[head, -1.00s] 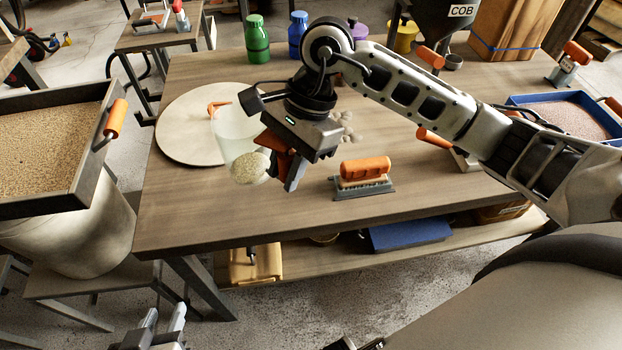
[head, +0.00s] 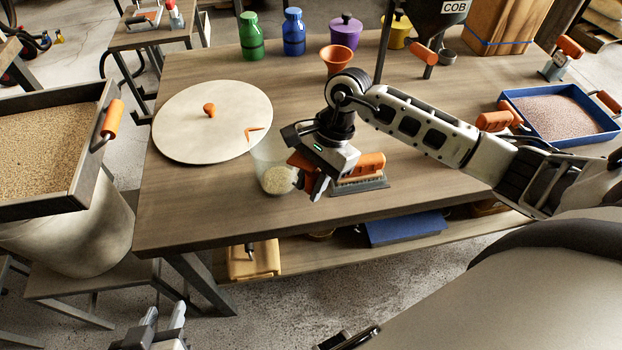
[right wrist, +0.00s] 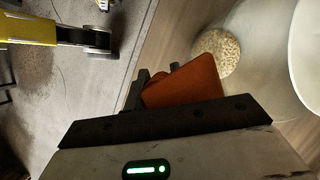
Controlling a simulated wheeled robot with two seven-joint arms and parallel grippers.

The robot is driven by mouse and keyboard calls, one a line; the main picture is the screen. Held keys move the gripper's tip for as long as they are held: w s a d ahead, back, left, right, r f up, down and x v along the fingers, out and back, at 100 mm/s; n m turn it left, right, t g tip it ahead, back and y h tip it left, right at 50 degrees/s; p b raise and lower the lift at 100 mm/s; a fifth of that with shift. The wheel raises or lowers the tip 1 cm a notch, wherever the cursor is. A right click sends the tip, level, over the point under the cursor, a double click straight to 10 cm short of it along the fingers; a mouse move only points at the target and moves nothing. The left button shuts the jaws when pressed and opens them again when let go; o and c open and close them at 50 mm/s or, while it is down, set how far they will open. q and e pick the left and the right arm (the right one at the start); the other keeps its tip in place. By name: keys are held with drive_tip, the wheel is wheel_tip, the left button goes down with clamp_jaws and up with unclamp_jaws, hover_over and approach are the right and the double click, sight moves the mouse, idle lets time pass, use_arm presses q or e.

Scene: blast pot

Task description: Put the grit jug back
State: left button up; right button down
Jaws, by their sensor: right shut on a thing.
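The grit jug (head: 268,150) is a clear, translucent jug with pale grit (head: 278,180) in its bottom. It looks nearly upright, low over or on the table; I cannot tell whether its base touches. My right gripper (head: 312,186) is shut on its orange handle, at the jug's right side. In the right wrist view the orange handle (right wrist: 190,82) is at the gripper, with the jug's pale grit (right wrist: 217,50) beyond it. My left gripper (head: 163,322) is open and empty at the bottom, below the table's front edge.
An orange-handled brush (head: 362,172) lies just right of my right gripper. A round pale lid (head: 185,125) with an orange knob lies to the left. Bottles, pots and an orange funnel (head: 337,62) stand behind. A blue tray (head: 510,98) is at right.

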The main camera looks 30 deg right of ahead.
drive_tip(key=shift+f, duration=0.15)
drive_tip(key=c, duration=1.2)
unclamp_jaws()
use_arm(q)
drive_tip(key=shift+w+r, duration=0.15)
drive_tip(key=shift+r, duration=0.1)
use_arm(e)
drive_tip(key=shift+r, duration=0.3)
drive_tip(key=shift+w+d+r, duration=0.1)
drive_tip(key=shift+d+r, duration=0.1)
drive_tip(key=shift+r, duration=0.1)
use_arm(q)
drive_tip(key=shift+d+f+b, duration=0.1)
drive_tip(key=shift+f+b, duration=0.2)
drive_tip(key=shift+b, duration=0.3)
use_arm(e)
drive_tip(key=v, duration=1.1)
